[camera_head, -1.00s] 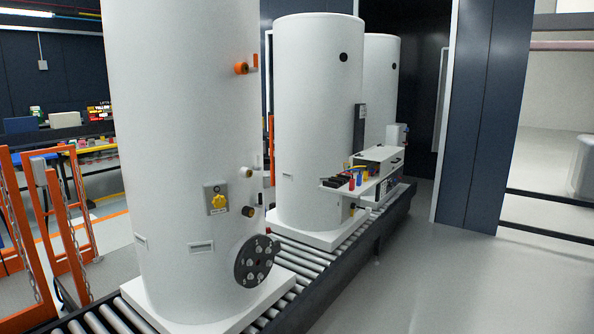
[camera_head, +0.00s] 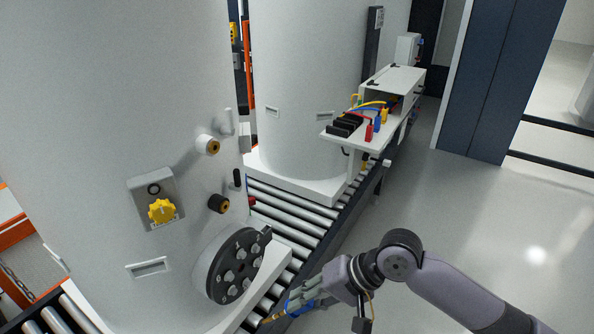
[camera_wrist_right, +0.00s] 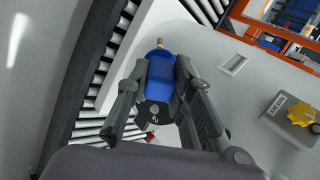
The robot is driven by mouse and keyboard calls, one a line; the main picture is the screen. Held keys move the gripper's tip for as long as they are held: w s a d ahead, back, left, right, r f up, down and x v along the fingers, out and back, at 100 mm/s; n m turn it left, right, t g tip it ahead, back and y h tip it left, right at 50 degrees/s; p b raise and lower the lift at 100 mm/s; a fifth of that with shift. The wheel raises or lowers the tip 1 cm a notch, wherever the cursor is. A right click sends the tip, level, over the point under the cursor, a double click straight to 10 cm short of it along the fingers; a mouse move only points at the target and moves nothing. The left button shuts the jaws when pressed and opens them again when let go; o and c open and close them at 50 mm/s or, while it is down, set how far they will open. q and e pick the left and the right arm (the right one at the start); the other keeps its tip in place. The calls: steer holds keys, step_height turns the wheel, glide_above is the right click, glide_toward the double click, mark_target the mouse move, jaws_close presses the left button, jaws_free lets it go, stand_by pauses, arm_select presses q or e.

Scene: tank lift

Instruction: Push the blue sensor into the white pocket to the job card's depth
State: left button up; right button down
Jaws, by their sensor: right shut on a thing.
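The blue sensor (camera_wrist_right: 160,75) is a blue cylinder with a thin brass tip, held between the fingers of my right gripper (camera_wrist_right: 158,98). In the head view that gripper (camera_head: 300,299) is low, right of the front tank's black flange, and a bit of blue shows at its fingers. The sensor is apart from the tank. The white pocket (camera_head: 207,145) is a short white-collared stub with a brass-coloured mouth on the tank's right side, well above the gripper. I see no readable job card. My left gripper is not in view.
A black-collared stub (camera_head: 218,203) sits below the white pocket. A box with a yellow knob (camera_head: 162,211) is to its left, and a black bolted flange (camera_head: 236,268) juts out below. The floor at right is clear.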

steer(key=shift+w+r+m+t+y, duration=1.1)
steer(key=shift+w+r+t+y, duration=1.4)
steer(key=shift+r, duration=2.9)
steer(key=shift+w+r+m+t+y, duration=0.95)
steer(key=shift+w+r+t, duration=0.95)
steer(key=shift+w+r, duration=2.5)
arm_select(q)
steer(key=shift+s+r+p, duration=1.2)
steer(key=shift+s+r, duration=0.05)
arm_select(e)
steer(key=shift+w+a+r, duration=0.25)
steer(key=shift+a+r, duration=0.05)
steer(key=shift+a, duration=0.55)
steer(key=shift+w+a+r, duration=0.2)
steer(key=shift+a+r, duration=0.15)
steer(key=shift+a, duration=0.45)
steer(key=shift+w+a+r, duration=0.25)
steer(key=shift+a+r, duration=0.05)
steer(key=shift+a, duration=0.55)
arm_select(q)
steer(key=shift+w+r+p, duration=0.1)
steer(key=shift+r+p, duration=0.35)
steer(key=shift+p, duration=0.05)
arm_select(e)
steer(key=shift+x, duration=2.35)
